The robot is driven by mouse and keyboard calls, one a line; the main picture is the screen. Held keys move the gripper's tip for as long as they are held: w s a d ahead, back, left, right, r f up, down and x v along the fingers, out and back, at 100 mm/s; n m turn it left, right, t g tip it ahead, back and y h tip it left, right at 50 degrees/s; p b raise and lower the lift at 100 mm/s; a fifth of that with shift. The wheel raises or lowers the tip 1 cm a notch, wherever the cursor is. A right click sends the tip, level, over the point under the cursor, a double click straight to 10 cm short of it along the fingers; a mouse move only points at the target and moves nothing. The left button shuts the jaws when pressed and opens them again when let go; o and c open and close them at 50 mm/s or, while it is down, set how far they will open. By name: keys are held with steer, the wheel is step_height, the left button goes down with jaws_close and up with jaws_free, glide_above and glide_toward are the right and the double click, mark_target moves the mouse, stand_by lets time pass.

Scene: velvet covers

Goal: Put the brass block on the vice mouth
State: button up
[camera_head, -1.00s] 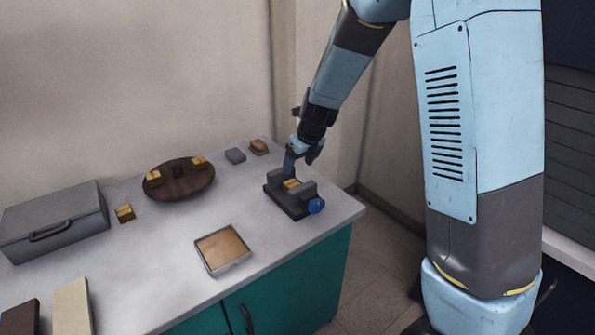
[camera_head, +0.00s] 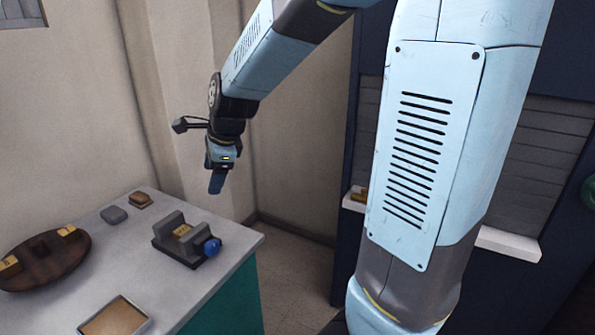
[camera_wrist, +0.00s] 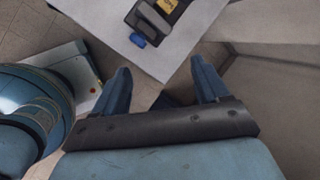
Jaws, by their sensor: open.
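The grey vice (camera_head: 188,238) with a blue knob stands near the right end of the bench. A brass block (camera_head: 182,230) sits between its jaws, on the mouth. The vice also shows at the top of the wrist view (camera_wrist: 148,20), with the brass block (camera_wrist: 167,6) cut by the frame's top edge. My gripper (camera_head: 217,184) is raised above and to the right of the vice, apart from it. In the wrist view its two blue fingers (camera_wrist: 160,84) are spread wide with nothing between them.
A round dark wooden board (camera_head: 45,262) with brass pieces lies at the left. A shallow tray (camera_head: 113,318) is at the front. A grey block (camera_head: 114,215) and a brown block (camera_head: 140,200) lie at the back. A white ledge (camera_head: 510,243) is at the right.

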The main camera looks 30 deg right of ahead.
steer(key=s+d+r+n+h, duration=0.1)
steer(key=s+d+r+n, duration=0.1)
steer(key=s+n, duration=0.4)
steer(key=s+d+r+n+t+h, duration=0.1)
steer(key=s+d+r+n, duration=0.2)
steer(key=s+d+n, duration=0.2)
steer(key=s+d+r+n, duration=0.2)
steer(key=s+d+n, duration=0.2)
steer(key=s+n, duration=0.3)
steer(key=s, duration=0.3)
steer(key=shift+s+d+r+n+h, duration=0.15)
steer(key=shift+s+r+n+h, duration=0.15)
steer(key=shift+r+n+h, duration=0.1)
